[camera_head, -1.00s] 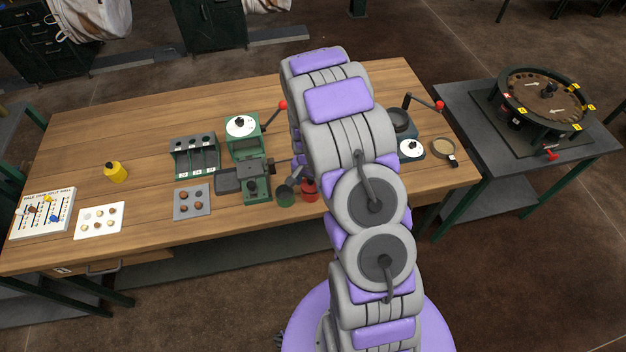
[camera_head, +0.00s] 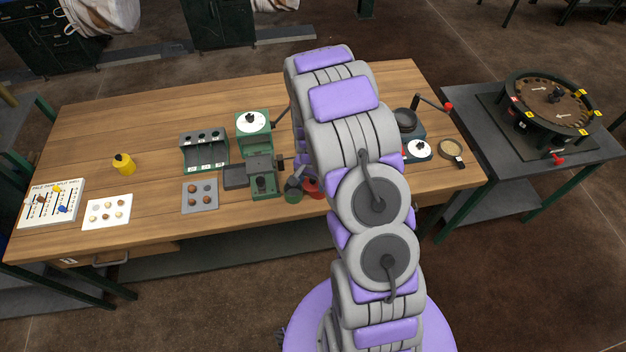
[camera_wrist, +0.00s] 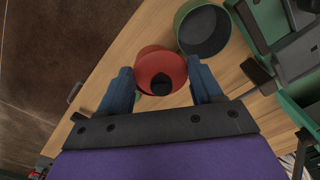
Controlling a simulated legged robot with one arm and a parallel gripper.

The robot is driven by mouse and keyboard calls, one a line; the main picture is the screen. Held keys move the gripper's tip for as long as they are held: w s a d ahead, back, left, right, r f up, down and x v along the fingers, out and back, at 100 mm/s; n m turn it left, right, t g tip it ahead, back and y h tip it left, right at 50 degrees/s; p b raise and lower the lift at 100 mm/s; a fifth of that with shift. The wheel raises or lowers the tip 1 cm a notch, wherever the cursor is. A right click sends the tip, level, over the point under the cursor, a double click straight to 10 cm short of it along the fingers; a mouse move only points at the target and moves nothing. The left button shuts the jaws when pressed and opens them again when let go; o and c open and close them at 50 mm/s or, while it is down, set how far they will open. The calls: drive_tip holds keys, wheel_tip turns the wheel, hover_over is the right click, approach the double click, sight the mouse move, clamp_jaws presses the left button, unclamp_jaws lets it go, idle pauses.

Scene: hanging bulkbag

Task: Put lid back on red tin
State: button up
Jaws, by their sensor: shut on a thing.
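In the wrist view a round red lid (camera_wrist: 152,60) with a black knob (camera_wrist: 161,84) shows between the two blue fingers of my gripper (camera_wrist: 162,78). The fingers stand on either side of it, shut on it. The red tin (camera_head: 313,188) stands near the front edge of the bench in the head view, partly hidden by my arm. I cannot tell from these views whether the lid touches the tin's rim.
An open green tin (camera_wrist: 203,30) stands close beside the red one. A green press (camera_head: 262,180) is to its left on the wooden bench (camera_head: 130,235). A side table with a round tray (camera_head: 553,105) is at right.

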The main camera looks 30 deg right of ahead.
drive_tip(key=shift+d+f, duration=0.1)
drive_tip(key=shift+d, duration=0.65)
drive_tip(key=shift+d+f, duration=0.1)
drive_tip(key=shift+d, duration=0.9)
drive_tip(key=shift+a, duration=0.1)
idle(0.3)
drive_tip(key=shift+a+f, duration=0.1)
drive_tip(key=shift+a, duration=0.45)
drive_tip(key=shift+p, duration=0.3)
idle(0.4)
drive_tip(key=o, duration=1.1)
